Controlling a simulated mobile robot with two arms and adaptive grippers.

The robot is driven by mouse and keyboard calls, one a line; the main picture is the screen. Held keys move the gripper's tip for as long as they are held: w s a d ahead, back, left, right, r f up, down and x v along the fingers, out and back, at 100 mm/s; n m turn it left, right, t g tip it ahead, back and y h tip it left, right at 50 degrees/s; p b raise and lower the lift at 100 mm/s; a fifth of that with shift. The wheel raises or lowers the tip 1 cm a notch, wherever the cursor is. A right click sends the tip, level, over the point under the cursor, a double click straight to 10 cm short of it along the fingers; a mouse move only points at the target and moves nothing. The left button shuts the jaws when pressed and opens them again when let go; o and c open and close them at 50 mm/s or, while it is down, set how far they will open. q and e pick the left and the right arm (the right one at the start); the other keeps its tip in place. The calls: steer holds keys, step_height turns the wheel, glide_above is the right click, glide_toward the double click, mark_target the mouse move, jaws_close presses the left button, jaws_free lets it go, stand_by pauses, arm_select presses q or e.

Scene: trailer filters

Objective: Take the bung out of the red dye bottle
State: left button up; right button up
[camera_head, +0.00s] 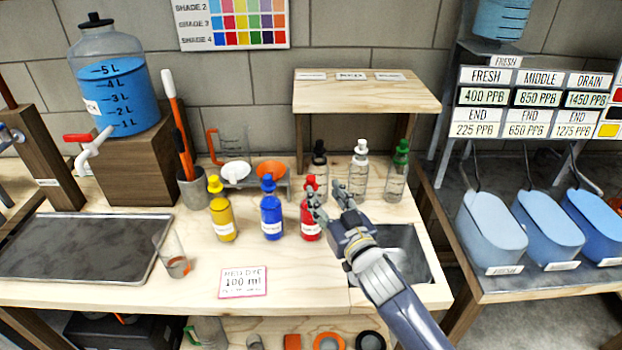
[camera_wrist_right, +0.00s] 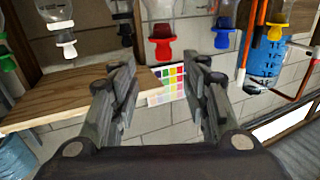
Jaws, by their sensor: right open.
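The red dye bottle (camera_head: 308,222) stands upright on the wooden workbench with its red bung (camera_head: 311,183) in its neck. My right gripper (camera_head: 328,193) is open and empty, just in front and to the right of the bottle, and one finger hides part of it. In the right wrist view the scene looks upside down. There the red bung (camera_wrist_right: 163,48) and the red bottle (camera_wrist_right: 162,12) show beyond the open fingers of the gripper (camera_wrist_right: 158,70), with no visible contact. My left gripper is not in view.
A blue bottle (camera_head: 271,217) and a yellow bottle (camera_head: 221,216) stand to the left. Black-, white- (camera_head: 358,178) and green-stoppered bottles (camera_head: 397,178) stand behind. A sink (camera_head: 405,252) lies right, and a 100 ml card (camera_head: 243,282) lies in front. A wooden shelf (camera_head: 365,92) overhangs the back.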

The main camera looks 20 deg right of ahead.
mark_target(313, 180)
steer(key=w, duration=0.2)
steer(key=w+p, duration=0.1)
steer(key=w, duration=0.1)
steer(key=w+a, duration=0.1)
steer(key=w, duration=0.2)
steer(key=shift+w+r+p, duration=0.1)
steer(key=shift+r+p, duration=0.05)
steer(key=shift+p, duration=0.15)
steer(key=shift+w, duration=0.35)
steer(key=c, duration=0.9)
